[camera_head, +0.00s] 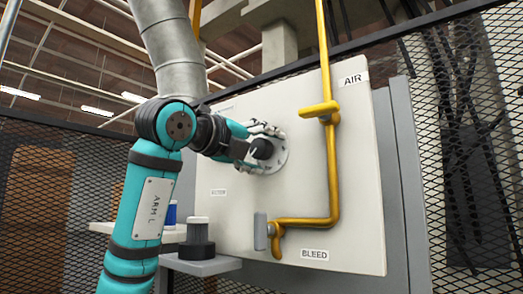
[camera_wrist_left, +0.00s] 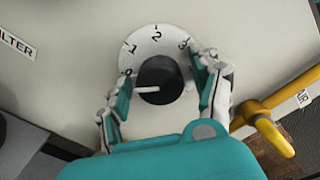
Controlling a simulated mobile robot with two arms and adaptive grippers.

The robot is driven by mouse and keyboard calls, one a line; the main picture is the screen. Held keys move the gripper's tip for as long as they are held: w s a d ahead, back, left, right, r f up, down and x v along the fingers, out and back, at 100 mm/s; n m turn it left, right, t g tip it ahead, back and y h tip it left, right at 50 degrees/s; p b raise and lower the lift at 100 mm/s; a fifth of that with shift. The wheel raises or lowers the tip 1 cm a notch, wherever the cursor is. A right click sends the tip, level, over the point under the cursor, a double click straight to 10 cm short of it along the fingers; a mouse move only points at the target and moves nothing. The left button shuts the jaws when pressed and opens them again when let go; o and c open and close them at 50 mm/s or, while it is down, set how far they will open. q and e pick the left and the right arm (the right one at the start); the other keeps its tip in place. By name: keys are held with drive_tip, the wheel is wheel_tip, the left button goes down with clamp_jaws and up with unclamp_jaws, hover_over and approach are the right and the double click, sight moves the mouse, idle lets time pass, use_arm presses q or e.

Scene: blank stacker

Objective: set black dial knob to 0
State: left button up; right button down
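The black dial knob (camera_head: 262,149) sits on a round pale dial plate on the white panel. In the left wrist view the knob (camera_wrist_left: 160,80) has a white pointer line aimed left, near a partly hidden mark that looks like 0. The marks 1, 2 and 3 show along the plate's upper rim. My left gripper (camera_head: 257,148) is at the knob. In the left wrist view its fingers (camera_wrist_left: 162,75) stand on either side of the knob, with a small gap visible on each side. My right gripper is not in view.
A yellow pipe (camera_head: 331,150) with valve handles runs down the panel right of the knob, near labels AIR and BLEED. A grey shelf (camera_head: 201,265) below left holds a dark and grey cylinder (camera_head: 197,240). A blue-sided item (camera_head: 170,214) stands behind it. Mesh fencing surrounds the panel.

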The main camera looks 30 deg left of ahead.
use_arm(q)
drive_tip(key=s, duration=1.2)
drive_tip(key=shift+a, duration=0.45)
